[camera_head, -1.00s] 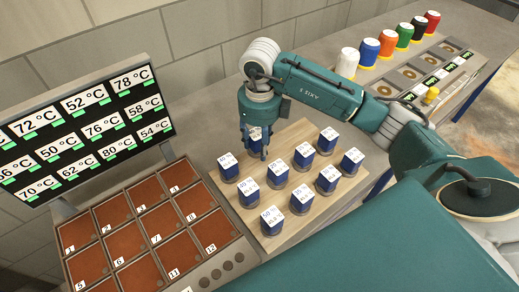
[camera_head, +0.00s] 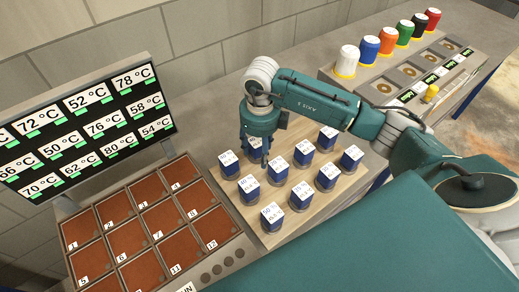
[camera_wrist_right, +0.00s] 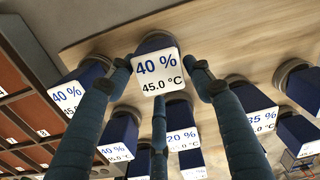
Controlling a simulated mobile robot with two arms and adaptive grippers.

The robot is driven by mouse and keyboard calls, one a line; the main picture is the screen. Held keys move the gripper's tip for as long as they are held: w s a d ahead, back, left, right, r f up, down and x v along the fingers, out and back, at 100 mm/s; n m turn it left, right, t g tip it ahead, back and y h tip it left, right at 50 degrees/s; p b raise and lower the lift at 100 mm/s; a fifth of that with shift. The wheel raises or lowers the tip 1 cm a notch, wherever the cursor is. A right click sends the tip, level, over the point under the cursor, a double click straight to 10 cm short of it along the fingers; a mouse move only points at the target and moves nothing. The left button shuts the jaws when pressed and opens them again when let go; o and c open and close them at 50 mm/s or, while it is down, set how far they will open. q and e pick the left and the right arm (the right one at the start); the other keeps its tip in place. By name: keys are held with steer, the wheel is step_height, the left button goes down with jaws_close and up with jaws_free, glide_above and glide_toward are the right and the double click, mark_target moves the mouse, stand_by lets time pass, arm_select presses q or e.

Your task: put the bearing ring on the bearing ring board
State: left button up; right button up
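A long board (camera_head: 470,62) at the back right carries several grey square plates, some with a tan ring such as this one (camera_head: 408,70). It looks like the bearing ring board, but I cannot tell which ring is the bearing ring. My right gripper (camera_head: 264,160) points down over the wooden board of blue labelled blocks, at its far side. In the right wrist view its fingers (camera_wrist_right: 160,78) are spread around a block (camera_wrist_right: 155,72) labelled 40 % and 45.0 °C. A gap shows at the right finger; contact on the left is unclear. My left gripper is out of view.
Other blue blocks (camera_head: 301,195) stand close together on the wooden board (camera_head: 345,190). A panel of numbered brown plates (camera_head: 150,220) and a temperature screen (camera_head: 80,130) are on the left. Coloured capped jars (camera_head: 388,42) line the back right, and a yellow piece (camera_head: 431,93) stands nearby.

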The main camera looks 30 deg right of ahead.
mark_target(260, 158)
steer(key=shift+r, duration=0.1)
steer(key=shift+r, duration=0.2)
step_height(260, 158, up, 11)
steer(key=b, duration=0.3)
steer(key=shift+f, duration=0.2)
steer(key=shift+s+r, duration=0.1)
steer(key=shift+r, duration=0.5)
